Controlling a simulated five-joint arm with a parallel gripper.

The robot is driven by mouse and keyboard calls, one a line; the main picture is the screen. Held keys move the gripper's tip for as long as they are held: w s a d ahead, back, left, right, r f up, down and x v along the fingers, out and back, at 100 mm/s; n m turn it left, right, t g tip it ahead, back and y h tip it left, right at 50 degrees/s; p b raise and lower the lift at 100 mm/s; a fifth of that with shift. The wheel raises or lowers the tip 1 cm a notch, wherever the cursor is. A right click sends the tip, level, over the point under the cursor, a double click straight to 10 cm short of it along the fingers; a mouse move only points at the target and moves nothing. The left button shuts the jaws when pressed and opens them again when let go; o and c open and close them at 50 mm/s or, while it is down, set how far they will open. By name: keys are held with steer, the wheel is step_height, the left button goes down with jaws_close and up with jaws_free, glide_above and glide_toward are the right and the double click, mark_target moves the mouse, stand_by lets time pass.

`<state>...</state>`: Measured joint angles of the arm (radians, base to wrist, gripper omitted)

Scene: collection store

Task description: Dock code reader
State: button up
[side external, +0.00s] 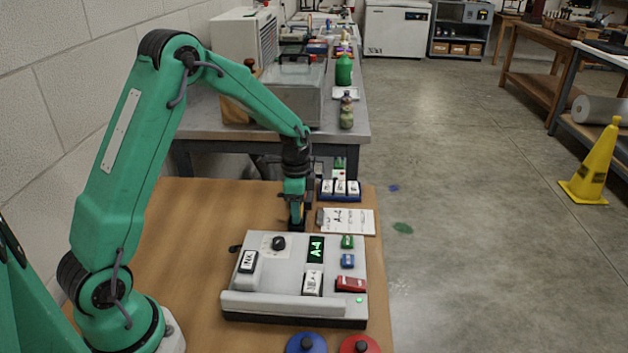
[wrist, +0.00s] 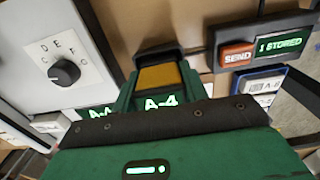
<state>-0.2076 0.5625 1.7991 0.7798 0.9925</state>
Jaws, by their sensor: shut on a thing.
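The code reader (wrist: 160,102) shows in the wrist view as a green body with a lit A-4 screen, an amber window and a black end. My gripper (side external: 297,217) is shut on it low over the brown table, just behind the grey console; in the side view only a small dark and yellow part shows. The jaws themselves are mostly hidden behind my wrist housing in the wrist view. The grey console (side external: 262,275) has a dial (wrist: 64,72) and a lit A-4 display (side external: 316,249). I cannot make out a dock or whether the reader touches the table.
A box with an orange SEND button (wrist: 237,57) and a "1 STORED" display (wrist: 281,45) lies to the right in the wrist view. A blue rack (side external: 341,197) of white blocks and a printed card (side external: 349,221) are close right of my gripper. Bare table lies left.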

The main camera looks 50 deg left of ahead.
steer(key=shift+f, duration=0.3)
steer(key=o, duration=0.5)
steer(key=shift+r, duration=5.45)
